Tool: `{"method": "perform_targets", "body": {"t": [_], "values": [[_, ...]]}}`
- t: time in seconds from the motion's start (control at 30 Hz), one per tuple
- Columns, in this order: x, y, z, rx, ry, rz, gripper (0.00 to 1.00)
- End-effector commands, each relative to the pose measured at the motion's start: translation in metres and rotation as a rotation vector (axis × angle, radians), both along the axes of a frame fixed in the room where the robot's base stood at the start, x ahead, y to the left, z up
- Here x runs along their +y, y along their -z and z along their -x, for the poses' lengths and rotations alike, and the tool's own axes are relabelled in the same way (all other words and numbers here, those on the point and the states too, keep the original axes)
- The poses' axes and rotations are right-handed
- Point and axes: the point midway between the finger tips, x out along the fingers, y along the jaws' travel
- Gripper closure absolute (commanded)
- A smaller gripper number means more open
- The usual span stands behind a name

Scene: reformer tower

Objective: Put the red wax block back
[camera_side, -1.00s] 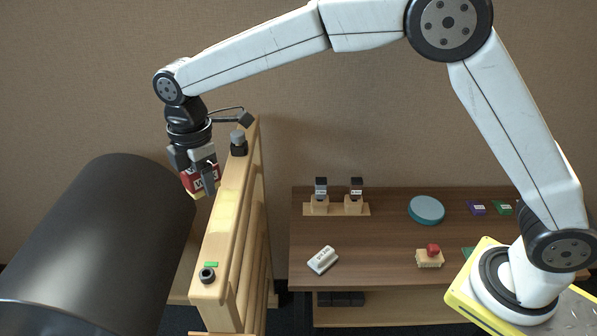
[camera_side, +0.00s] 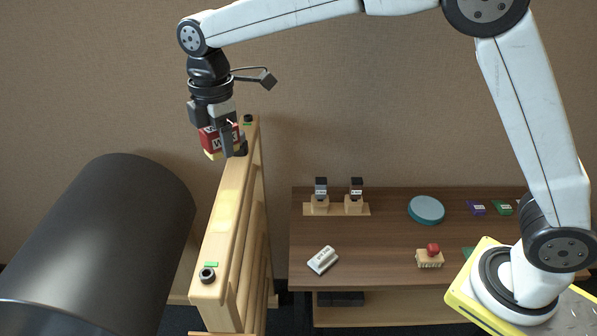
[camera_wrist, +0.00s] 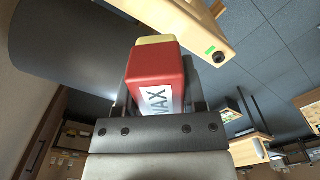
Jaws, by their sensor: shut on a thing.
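The red wax block (camera_side: 213,141) has a white label and a pale yellow end. My gripper (camera_side: 226,143) is shut on it and holds it above the far end of the tall wooden frame (camera_side: 228,200). In the wrist view the block (camera_wrist: 158,75) sits between the two fingers, with part of the label reading "WAX". The yellow end points away from the gripper. I cannot tell whether the block touches the frame.
A large dark cylinder (camera_side: 110,240) lies left of the frame. A black knob with a green mark (camera_side: 207,275) sits on the frame's near end. The wooden table (camera_side: 390,240) at right holds a white eraser-like block (camera_side: 322,260), a teal disc (camera_side: 426,210), a red-topped brush (camera_side: 430,256) and two small stands.

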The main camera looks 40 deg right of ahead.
Motion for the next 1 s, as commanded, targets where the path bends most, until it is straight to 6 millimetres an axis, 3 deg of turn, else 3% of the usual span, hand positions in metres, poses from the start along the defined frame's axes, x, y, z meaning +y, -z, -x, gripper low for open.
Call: {"method": "perform_targets", "body": {"t": [0.27, 0.6, 0.8, 1.0], "values": [[-0.086, -0.010, 0.014, -0.002, 0.146, -0.001, 0.94], [-0.194, -0.013, 0.065, -0.002, 0.360, 0.000, 0.94], [-0.244, -0.010, 0.108, -0.002, 0.483, 0.000, 0.94], [-0.275, -0.004, 0.146, -0.002, 0.580, 0.000, 0.94]]}}
